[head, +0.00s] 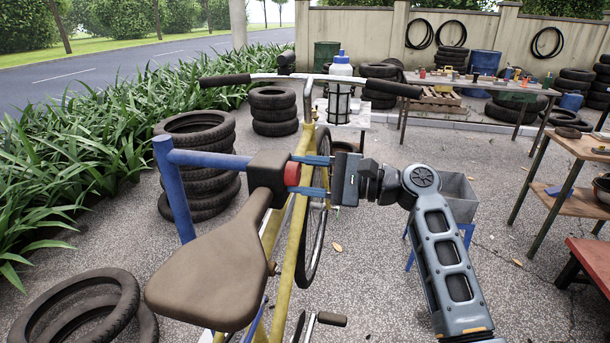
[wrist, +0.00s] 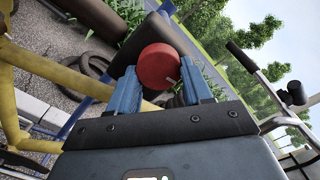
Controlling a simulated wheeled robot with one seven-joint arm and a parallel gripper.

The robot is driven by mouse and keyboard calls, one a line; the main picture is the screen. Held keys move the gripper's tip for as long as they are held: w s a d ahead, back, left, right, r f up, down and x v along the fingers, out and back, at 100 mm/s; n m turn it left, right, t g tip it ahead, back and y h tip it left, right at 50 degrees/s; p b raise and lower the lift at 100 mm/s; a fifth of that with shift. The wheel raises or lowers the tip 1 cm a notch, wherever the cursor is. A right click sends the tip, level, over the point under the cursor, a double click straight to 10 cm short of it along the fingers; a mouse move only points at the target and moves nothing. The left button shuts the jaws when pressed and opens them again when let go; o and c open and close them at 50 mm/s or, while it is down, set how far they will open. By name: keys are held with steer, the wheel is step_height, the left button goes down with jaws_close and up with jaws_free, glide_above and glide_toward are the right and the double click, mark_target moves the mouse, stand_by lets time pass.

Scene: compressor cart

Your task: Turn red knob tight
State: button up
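The red knob (head: 292,174) sits on the right side of a dark brown block (head: 268,172) on the blue bar, just behind the bicycle saddle's nose. My gripper (head: 308,175) reaches in from the right, its two blue fingers level with the knob, one above and one below. In the wrist view the round red knob (wrist: 158,66) lies between the fingertips (wrist: 159,72), close to both. I cannot tell whether the fingers press on it or stand slightly apart. The knob's far side is hidden.
The yellow bicycle frame (head: 290,245) and brown saddle (head: 205,275) are close below. The handlebar (head: 310,80) and a caged bottle (head: 340,90) are beyond. Tyre stacks (head: 200,165) stand at left. A grey bin (head: 460,195) stands behind my arm, with worktables at right.

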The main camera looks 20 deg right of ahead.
steer(key=c, duration=0.5)
steer(key=shift+o, duration=0.2)
steer(key=shift+f, duration=0.1)
steer(key=n+b, duration=0.3)
steer(key=n, duration=0.1)
steer(key=shift+f+b, duration=0.1)
steer(key=shift+b, duration=0.2)
steer(key=n+b, duration=0.2)
steer(key=shift+n, duration=0.4)
steer(key=n+b, duration=0.5)
steer(key=shift+b, duration=0.3)
steer(key=n+b, duration=0.1)
steer(key=n, duration=0.1)
steer(key=n+b, duration=0.2)
steer(key=shift+r, duration=0.35)
steer(key=shift+b, duration=0.3)
